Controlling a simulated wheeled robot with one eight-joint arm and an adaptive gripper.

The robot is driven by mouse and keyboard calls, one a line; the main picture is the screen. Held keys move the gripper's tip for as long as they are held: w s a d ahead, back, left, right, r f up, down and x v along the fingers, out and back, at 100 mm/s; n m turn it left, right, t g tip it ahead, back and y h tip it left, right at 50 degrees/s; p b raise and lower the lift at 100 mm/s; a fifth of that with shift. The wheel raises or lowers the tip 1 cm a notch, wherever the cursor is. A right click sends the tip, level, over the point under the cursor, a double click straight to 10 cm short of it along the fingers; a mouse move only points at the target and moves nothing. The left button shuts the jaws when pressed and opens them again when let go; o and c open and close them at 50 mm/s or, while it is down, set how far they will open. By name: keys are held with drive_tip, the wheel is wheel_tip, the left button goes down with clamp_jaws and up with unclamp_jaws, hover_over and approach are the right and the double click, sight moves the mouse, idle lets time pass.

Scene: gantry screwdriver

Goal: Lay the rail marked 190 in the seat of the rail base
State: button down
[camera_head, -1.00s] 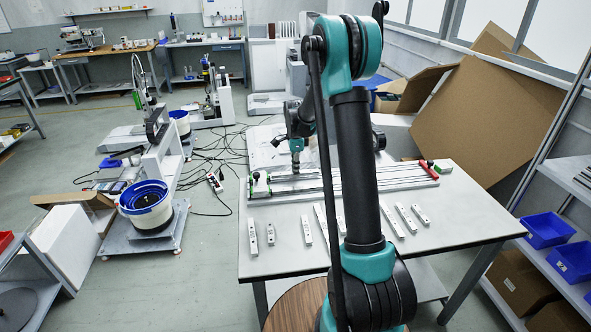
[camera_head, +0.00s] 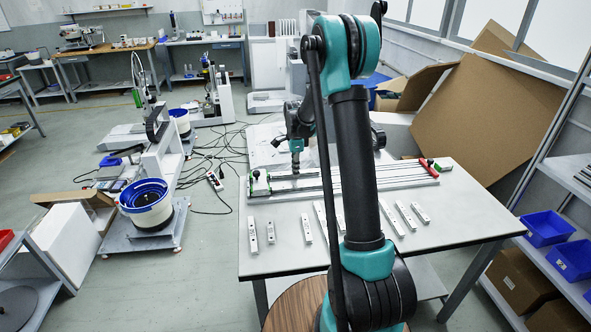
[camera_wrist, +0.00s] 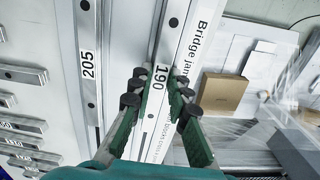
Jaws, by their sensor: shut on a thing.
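The rail marked 190 (camera_wrist: 161,76) is a pale bar with dark holes in the middle of the wrist view. My gripper (camera_wrist: 158,94) is shut on it, with the dark finger pads on either side of the label. In the head view my gripper (camera_head: 296,172) points down over the left part of the long rail base (camera_head: 400,178) at the table's back. My arm hides the middle of the base. I cannot tell whether the rail touches its seat. A rail marked 205 (camera_wrist: 88,66) lies parallel on the left in the wrist view.
Several loose rails (camera_head: 252,236) lie apart along the front of the table (camera_head: 290,262). The base carries a green-and-black end block (camera_head: 258,184) at left and a red handle (camera_head: 429,168) at right. A small brown box (camera_wrist: 222,93) is right of my gripper.

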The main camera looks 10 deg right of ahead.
drive_tip(key=c, duration=1.4)
unclamp_jaws()
drive_tip(key=shift+o, duration=0.2)
wheel_tip(320, 180, up, 12)
wheel_tip(320, 180, up, 7)
